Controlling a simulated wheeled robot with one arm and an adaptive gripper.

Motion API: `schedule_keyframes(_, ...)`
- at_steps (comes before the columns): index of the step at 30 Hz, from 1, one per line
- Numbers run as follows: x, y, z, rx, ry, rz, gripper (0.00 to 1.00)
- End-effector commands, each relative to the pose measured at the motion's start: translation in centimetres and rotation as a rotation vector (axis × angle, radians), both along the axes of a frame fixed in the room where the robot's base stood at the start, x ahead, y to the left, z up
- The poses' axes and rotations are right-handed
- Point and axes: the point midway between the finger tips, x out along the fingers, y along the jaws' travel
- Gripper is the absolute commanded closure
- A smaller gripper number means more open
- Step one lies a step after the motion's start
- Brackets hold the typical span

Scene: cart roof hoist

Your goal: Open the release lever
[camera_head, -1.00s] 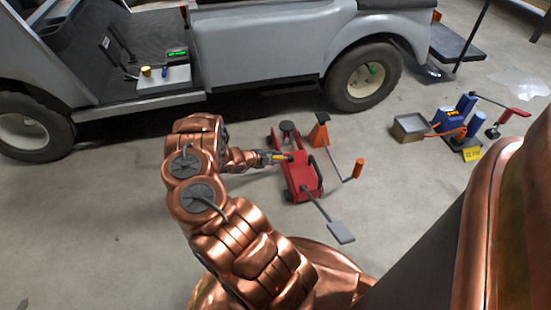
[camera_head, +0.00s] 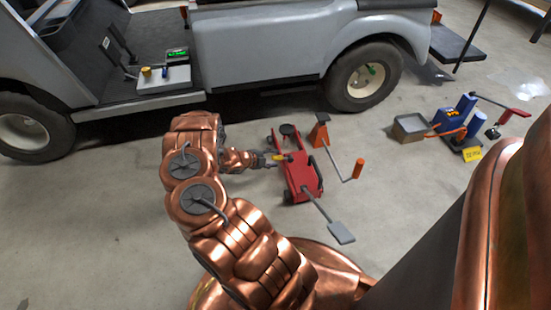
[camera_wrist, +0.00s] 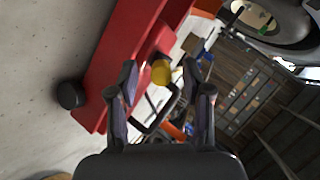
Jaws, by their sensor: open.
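The red floor jack (camera_head: 300,178) stands on the concrete beside the grey cart. A small yellow lever end (camera_head: 279,157), which I take for the release lever, is on its left side. In the wrist view, its rounded yellow tip (camera_wrist: 161,72) shows between my fingertips, against the red jack body (camera_wrist: 118,58). My gripper (camera_head: 268,159) is at the jack's left side, close to the yellow end. In the wrist view, my gripper (camera_wrist: 160,88) has its two fingers spread on either side of the yellow tip. I cannot tell how deep the tip lies between them.
The jack's grey pedal (camera_head: 341,233) sticks out in front. An orange stand (camera_head: 319,130) and a bar with an orange grip (camera_head: 357,169) are beside the jack. The grey cart (camera_head: 258,45) is behind. A blue pump unit (camera_head: 455,120) and an open box (camera_head: 409,128) are at right.

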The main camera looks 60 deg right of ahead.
Motion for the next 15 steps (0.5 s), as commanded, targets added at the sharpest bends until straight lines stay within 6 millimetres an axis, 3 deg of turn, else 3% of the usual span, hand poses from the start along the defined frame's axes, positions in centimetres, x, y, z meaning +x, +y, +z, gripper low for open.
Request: schedule_keyframes(15, 3.2, 6.3, 4.1, 0.000, 0.001, 0.003, 0.50)
